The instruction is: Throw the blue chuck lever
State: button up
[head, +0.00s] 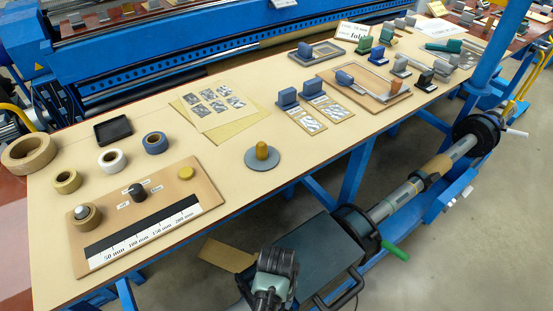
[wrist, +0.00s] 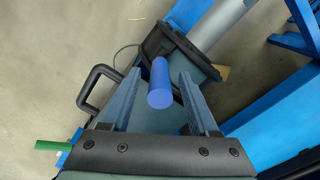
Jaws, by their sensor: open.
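The blue chuck lever (wrist: 160,84) shows in the wrist view as a short blue cylinder, its round end facing the camera. It stands in front of the dark chuck housing (wrist: 168,45). My gripper (wrist: 160,73) is open, with one finger on each side of the lever and a visible gap to both. I cannot tell how deep the lever sits between the fingers. In the head view my arm's end shows at the bottom middle, in front of the dark box (head: 318,250); my fingers and the blue lever are hidden there.
A green handle (head: 395,251) and a black loop handle (wrist: 92,88) stick out near the chuck. A shaft (head: 425,178) runs from it to the far dark disc (head: 478,135). The long beige table (head: 225,165) carries tape rolls, a ruler board and trays.

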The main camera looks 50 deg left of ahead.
jog(key=shift+f, duration=0.7)
grip_shut()
dwell(1.0)
